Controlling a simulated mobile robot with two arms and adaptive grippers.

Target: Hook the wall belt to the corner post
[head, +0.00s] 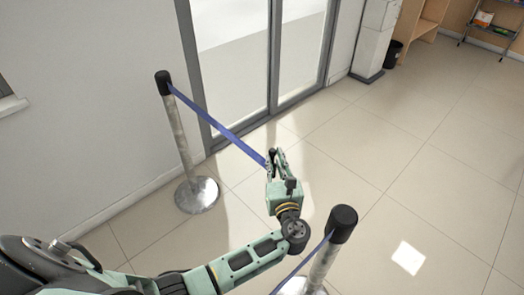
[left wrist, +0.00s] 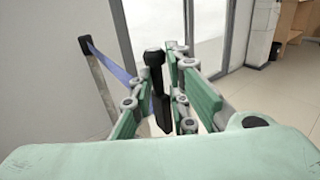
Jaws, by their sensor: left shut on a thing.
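The blue wall belt (head: 222,130) runs taut from the black head of a post (head: 184,135) near the wall to my left gripper (head: 275,162). In the left wrist view, my left gripper (left wrist: 160,95) is shut on the belt's black end piece (left wrist: 154,85), which stands upright between the fingers. The belt also shows there (left wrist: 112,66), running back to the far post. A second post with a black head (head: 343,222), likely the corner post, stands nearer me, right of my left arm and apart from the gripper. My right gripper is not in view.
Another blue belt (head: 302,263) leaves the nearer post toward the lower left. A glass door (head: 230,55) is behind the far post. A grey pillar (head: 375,40) and a black bin (head: 392,54) stand farther back. The tiled floor on the right is clear.

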